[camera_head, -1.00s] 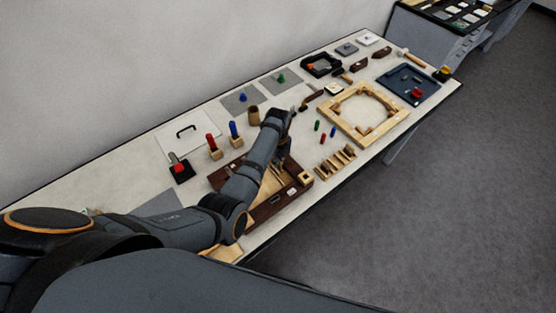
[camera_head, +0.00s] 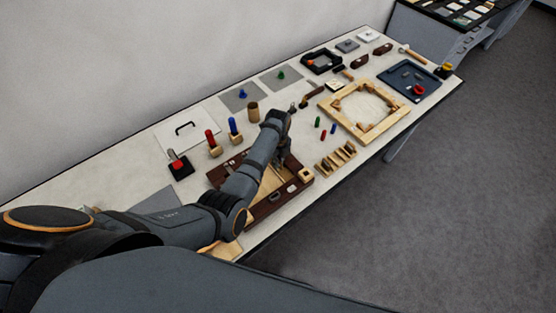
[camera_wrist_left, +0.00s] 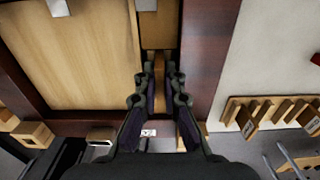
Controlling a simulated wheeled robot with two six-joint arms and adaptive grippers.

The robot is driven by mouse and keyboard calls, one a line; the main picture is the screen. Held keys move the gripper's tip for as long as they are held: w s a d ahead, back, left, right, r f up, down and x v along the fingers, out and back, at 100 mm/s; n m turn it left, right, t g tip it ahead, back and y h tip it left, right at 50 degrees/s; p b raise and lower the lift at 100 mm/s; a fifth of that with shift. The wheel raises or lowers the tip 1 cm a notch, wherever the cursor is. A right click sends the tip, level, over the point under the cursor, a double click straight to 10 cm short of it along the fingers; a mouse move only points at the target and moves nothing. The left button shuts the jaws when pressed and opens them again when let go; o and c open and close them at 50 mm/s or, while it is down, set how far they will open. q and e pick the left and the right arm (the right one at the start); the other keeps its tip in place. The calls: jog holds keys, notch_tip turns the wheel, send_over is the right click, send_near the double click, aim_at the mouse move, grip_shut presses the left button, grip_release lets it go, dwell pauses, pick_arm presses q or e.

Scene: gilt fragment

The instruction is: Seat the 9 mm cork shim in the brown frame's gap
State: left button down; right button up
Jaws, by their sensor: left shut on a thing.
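The brown frame (camera_head: 264,210) lies on the bench under my left arm. In the left wrist view its dark side rail (camera_wrist_left: 207,60) runs just right of the fingers, and a pale wood panel (camera_wrist_left: 85,60) fills its inside on the left. My left gripper (camera_wrist_left: 160,68) is shut on a thin brown piece, the cork shim (camera_wrist_left: 160,92), in the narrow gap area between panel and rail. The fingers hide much of the shim, so I cannot tell how deep it sits. In the head view my left gripper (camera_head: 284,155) points down over the frame. My right gripper is not in view.
A slotted wooden rack (camera_head: 336,159) with several pieces stands right of the frame. A pale wooden frame (camera_head: 340,118), a blue tray (camera_head: 400,78) and red (camera_head: 211,138) and blue (camera_head: 233,128) pegs in blocks stand farther off. The bench front edge is close.

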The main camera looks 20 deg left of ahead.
pick_arm(q)
jog(key=shift+f, duration=0.2)
jog(key=shift+r, duration=0.1)
jog(key=shift+r+p, duration=0.9)
jog(key=shift+r, duration=0.25)
jog(key=shift+f+b, duration=0.65)
jog(key=shift+f, duration=0.55)
dwell(0.5)
jog(key=c, duration=1.4)
grip_release()
jog(key=shift+r, duration=0.1)
notch_tip(320, 180, up, 12)
